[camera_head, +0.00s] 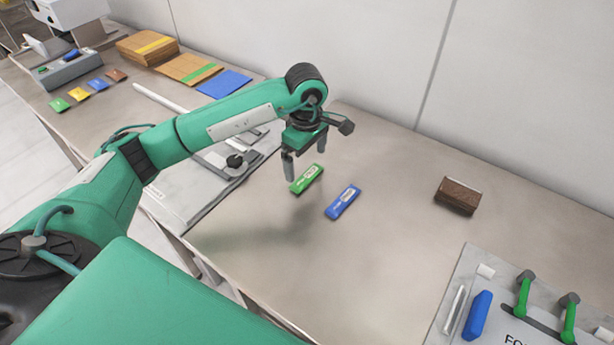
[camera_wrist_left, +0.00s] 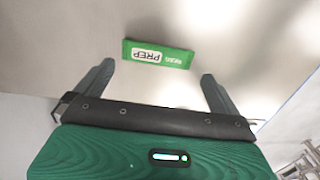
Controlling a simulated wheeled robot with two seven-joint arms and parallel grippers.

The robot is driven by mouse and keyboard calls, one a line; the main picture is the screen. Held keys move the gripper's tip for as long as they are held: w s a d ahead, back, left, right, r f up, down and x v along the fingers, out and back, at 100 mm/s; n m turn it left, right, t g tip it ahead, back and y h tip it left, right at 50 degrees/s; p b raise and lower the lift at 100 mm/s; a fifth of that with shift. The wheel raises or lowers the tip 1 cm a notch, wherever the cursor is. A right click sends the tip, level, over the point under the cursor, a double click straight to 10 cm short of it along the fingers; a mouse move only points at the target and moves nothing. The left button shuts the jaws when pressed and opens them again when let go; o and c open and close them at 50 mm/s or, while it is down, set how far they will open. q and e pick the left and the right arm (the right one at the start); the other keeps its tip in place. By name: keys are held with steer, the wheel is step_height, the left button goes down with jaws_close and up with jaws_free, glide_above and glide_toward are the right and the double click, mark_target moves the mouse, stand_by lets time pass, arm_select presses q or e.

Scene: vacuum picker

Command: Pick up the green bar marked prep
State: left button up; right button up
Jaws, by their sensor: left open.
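The green bar (camera_head: 307,178) lies flat on the table, with a pale label. In the left wrist view the green bar (camera_wrist_left: 158,54) shows the word PREP on its label, and it lies beyond the fingertips, between their lines. My left gripper (camera_head: 305,162) is open and empty, above the table and close to the green bar. Its two fingers (camera_wrist_left: 158,70) are spread apart in the wrist view. A blue bar (camera_head: 343,201) lies just right of the green one, apart from it. My right gripper is not in view.
A brown block (camera_head: 458,195) lies at the right. A grey board (camera_head: 465,290) with green handles and a blue piece is at the lower right. A grey plate (camera_head: 195,185) lies left of the bars. Folders (camera_head: 187,68) lie at the back left.

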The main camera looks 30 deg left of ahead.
mark_target(305, 175)
arm_select(q)
steer(key=shift+w+a+f+p, duration=0.1)
steer(key=shift+f+p, duration=0.15)
steer(key=shift+f, duration=1.05)
steer(key=shift+w+a+f+p, duration=0.1)
steer(key=shift+f+p, duration=0.15)
steer(key=shift+f, duration=1)
steer(key=c, duration=0.8)
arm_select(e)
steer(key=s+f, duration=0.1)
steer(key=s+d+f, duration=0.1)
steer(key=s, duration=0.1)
arm_select(q)
steer(key=shift+r, duration=0.1)
steer(key=shift+r, duration=0.5)
step_height(305, 175, up, 19)
steer(key=b, duration=0.1)
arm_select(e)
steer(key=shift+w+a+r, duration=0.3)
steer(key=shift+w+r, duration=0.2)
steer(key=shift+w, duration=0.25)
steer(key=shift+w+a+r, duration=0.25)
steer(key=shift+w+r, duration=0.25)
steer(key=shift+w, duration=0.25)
arm_select(q)
steer(key=shift+d, duration=0.1)
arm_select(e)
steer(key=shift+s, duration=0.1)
